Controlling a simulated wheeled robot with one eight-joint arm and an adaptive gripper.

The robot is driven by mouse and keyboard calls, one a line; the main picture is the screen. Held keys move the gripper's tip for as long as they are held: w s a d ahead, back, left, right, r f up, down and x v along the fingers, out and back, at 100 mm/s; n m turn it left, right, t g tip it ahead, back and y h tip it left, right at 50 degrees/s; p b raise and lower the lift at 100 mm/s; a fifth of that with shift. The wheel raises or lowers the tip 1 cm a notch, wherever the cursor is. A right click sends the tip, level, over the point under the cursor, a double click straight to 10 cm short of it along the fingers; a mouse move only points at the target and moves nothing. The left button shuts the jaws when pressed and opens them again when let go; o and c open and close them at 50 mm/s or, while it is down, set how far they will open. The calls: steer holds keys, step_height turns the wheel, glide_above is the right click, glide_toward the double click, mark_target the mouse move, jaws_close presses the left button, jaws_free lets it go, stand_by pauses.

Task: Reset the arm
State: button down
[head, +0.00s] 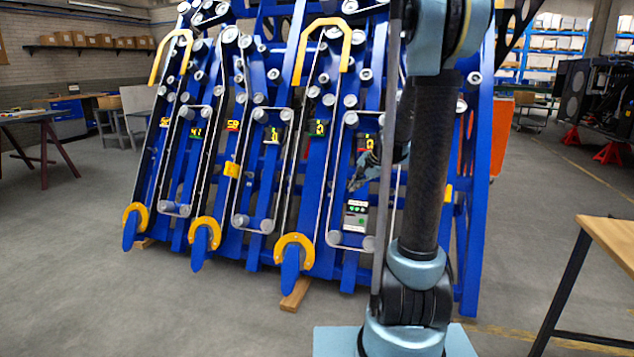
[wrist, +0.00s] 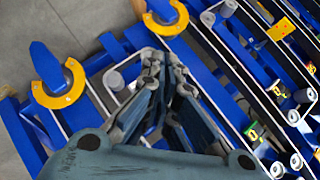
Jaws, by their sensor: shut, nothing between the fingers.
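My arm (head: 425,170) stands upright at the right of the middle in the head view, in front of the blue harvester chassis (head: 475,215). I cannot tell the exact gap between gripper and chassis.
A wooden-topped table (head: 610,238) stands at the near right. A workbench (head: 35,120) is at the far left, and dark machinery on red stands (head: 600,100) is at the back right. Grey floor is open to the left. Wooden blocks (head: 295,295) lie under the chassis.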

steer(key=s+r+n+g+h, duration=0.15)
steer(key=s+n, duration=0.35)
steer(key=s, duration=1.4)
steer(key=s+d+f+n+g+h, duration=0.1)
steer(key=s+f, duration=0.3)
steer(key=s, duration=0.5)
steer(key=s+d+f+n+h, duration=0.2)
steer(key=s+d+f+n, duration=0.1)
steer(key=s, duration=0.7)
steer(key=shift+s+d+f+n+g, duration=0.2)
steer(key=shift+f+n+g, duration=0.15)
steer(key=shift+n, duration=0.35)
steer(key=shift+w+f, duration=0.2)
steer(key=shift+w, duration=0.3)
stand_by(0.7)
